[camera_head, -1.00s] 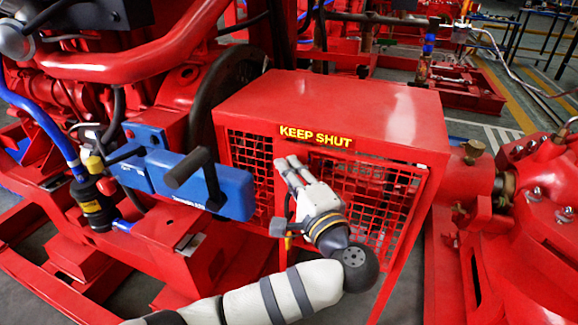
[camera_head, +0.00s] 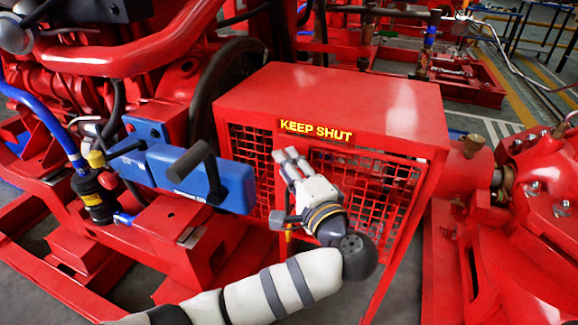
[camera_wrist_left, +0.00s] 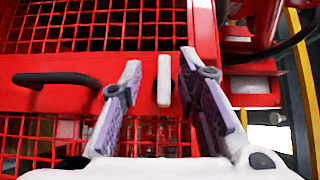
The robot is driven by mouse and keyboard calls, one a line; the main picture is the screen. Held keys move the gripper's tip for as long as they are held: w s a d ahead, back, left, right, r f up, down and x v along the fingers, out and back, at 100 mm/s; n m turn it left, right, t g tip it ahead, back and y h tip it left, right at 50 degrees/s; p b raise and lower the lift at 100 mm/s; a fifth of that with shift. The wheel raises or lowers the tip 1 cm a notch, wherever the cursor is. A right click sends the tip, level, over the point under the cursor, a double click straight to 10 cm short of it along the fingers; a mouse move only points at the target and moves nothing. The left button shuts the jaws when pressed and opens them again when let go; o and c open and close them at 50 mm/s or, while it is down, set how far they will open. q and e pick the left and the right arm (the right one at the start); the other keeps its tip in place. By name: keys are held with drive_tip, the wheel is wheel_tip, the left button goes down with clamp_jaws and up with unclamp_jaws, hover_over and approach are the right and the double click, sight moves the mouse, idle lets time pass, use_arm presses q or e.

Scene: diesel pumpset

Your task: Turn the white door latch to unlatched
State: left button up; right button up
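The white door latch (camera_wrist_left: 164,80) is a short white bar on the red cage door. In the left wrist view it stands upright, between the two fingers of my left gripper (camera_wrist_left: 160,64), with a gap on both sides. The fingers are apart and nothing is held. In the head view my left gripper (camera_head: 286,154) is at the upper left part of the cage door (camera_head: 365,190), just below the "KEEP SHUT" label (camera_head: 316,130). It hides the latch there. My right gripper is not seen.
A black handle (camera_wrist_left: 55,79) sits on the door, left of the latch in the wrist view. A blue box with a black lever (camera_head: 195,172) stands left of the red cage (camera_head: 330,100). Red pump parts (camera_head: 535,190) stand close on the right.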

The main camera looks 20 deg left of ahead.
use_arm(q)
drive_tip(key=shift+d+r, duration=0.1)
drive_tip(key=v, duration=1.1)
drive_tip(key=shift+s+d, duration=0.25)
drive_tip(key=shift+s, duration=0.1)
